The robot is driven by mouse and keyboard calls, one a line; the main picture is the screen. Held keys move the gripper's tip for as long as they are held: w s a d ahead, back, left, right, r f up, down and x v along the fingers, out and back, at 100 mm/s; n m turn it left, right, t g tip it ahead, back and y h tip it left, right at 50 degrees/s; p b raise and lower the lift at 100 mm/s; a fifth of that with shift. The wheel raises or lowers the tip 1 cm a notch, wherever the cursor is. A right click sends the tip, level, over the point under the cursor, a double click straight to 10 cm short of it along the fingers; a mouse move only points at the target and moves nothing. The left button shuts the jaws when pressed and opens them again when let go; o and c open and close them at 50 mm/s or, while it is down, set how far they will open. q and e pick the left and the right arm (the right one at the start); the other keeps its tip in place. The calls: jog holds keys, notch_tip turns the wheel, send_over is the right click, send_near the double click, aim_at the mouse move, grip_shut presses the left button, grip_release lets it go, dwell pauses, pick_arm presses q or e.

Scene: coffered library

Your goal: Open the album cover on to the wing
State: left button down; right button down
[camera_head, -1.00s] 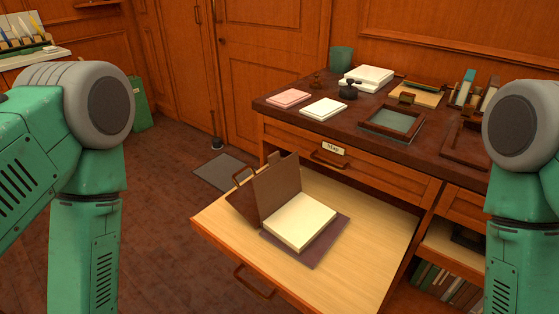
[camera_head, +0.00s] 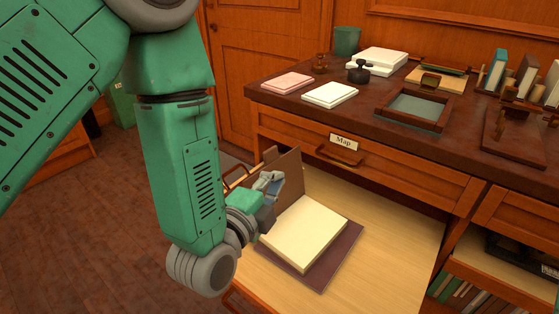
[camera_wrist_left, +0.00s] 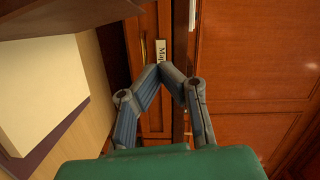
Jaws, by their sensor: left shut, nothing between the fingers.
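The album lies on the pale pulled-out wing (camera_head: 395,250). Its cream page block (camera_head: 305,236) sits on a dark purple-brown back cover (camera_head: 322,268). The brown front cover (camera_head: 290,190) stands raised along the album's left side, partly hidden by my left gripper (camera_head: 268,177). That gripper is shut and empty at the cover; I cannot tell whether it touches it. In the left wrist view its bluish fingers (camera_wrist_left: 163,70) meet at the tips, with the page block (camera_wrist_left: 40,92) at left. My right gripper is out of view.
The desk top (camera_head: 300,105) behind holds a pink pad (camera_head: 287,83), a white pad (camera_head: 330,94), a stamp (camera_head: 359,71) and a framed tray (camera_head: 413,108). A drawer handle (camera_head: 340,156) juts out above the wing. The wing is clear right of the album.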

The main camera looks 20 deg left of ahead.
aim_at(275, 160)
pick_arm(q)
jog(key=w, duration=0.2)
jog(key=w+a+b, duration=0.1)
jog(key=w, duration=0.2)
jog(key=w+a+f+b, duration=0.1)
jog(key=w, duration=0.1)
jog(key=shift+w+a+f, duration=0.1)
jog(key=shift+w+a, duration=0.05)
jog(key=shift+w, duration=0.25)
jog(key=shift+w+a, duration=0.15)
jog(key=shift+a, duration=0.15)
